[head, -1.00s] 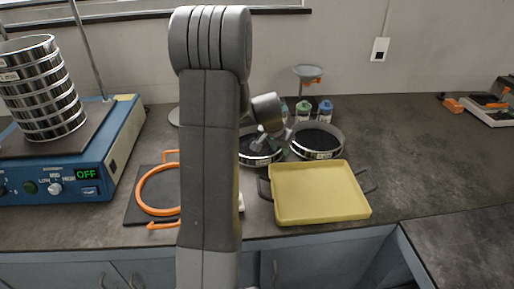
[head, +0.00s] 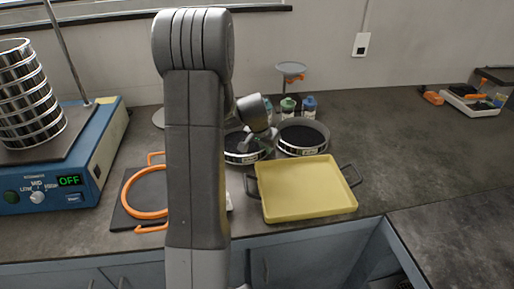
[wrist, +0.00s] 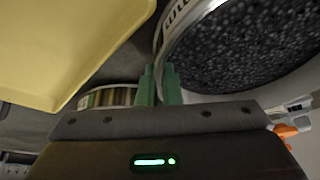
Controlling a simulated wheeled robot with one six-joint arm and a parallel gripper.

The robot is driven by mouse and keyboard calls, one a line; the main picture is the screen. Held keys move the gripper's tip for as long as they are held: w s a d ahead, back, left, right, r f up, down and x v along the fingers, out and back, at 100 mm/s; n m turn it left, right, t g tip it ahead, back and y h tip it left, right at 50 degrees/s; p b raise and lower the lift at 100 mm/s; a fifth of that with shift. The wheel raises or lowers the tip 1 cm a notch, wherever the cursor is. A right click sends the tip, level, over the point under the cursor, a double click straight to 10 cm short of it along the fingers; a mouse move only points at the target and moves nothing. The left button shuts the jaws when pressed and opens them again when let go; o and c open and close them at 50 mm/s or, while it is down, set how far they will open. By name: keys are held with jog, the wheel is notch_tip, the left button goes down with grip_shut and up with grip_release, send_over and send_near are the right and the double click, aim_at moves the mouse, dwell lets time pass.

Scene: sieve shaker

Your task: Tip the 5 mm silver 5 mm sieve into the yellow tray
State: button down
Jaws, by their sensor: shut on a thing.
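In the head view, two round silver sieves with dark granules stand behind the yellow tray (head: 305,190): a left sieve (head: 240,157) and a right sieve (head: 303,152). My gripper (head: 268,143) is at the right side of the left sieve, partly hidden by my arm. In the wrist view, its green fingers (wrist: 159,84) are shut on the rim of the left sieve (wrist: 240,45), which looks about level and full of dark granules. The yellow tray also shows there (wrist: 60,45). The label marks are too small to read. I cannot tell whether the sieve is lifted.
A blue shaker (head: 85,165) with a sieve stack (head: 28,100) stands at the left, its display reading OFF. An orange ring (head: 145,192) lies on a dark plate. Small bottles (head: 288,106) and a funnel stand (head: 290,70) are behind the sieves. The counter at right is mostly clear.

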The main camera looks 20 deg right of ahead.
notch_tip(320, 180, up, 8)
jog(key=shift+r, duration=0.2)
jog(key=shift+r+p, duration=0.6)
jog(key=shift+p, duration=0.15)
jog(key=shift+s+r, duration=0.1)
jog(key=shift+s, duration=0.05)
jog(key=s+d, duration=0.3)
jog(key=s, duration=0.9)
jog(key=s+d+p, duration=0.1)
jog(key=s+d, duration=0.1)
jog(key=s, duration=1)
jog(key=s+d, duration=0.3)
jog(key=s, duration=0.8)
jog(key=w+r+n+g+y+p, duration=0.1)
jog(key=w+r+g+y+p, duration=0.1)
jog(key=w+r+g+p, duration=0.5)
jog(key=w+d+r+n+g+p, duration=0.1)
jog(key=w+d+n+g+p, duration=0.1)
jog(key=w+g+p, duration=0.7)
jog(key=shift+w+d+r+g, duration=0.15)
jog(key=shift+w+d+g, duration=0.45)
jog(key=shift+g, duration=0.8)
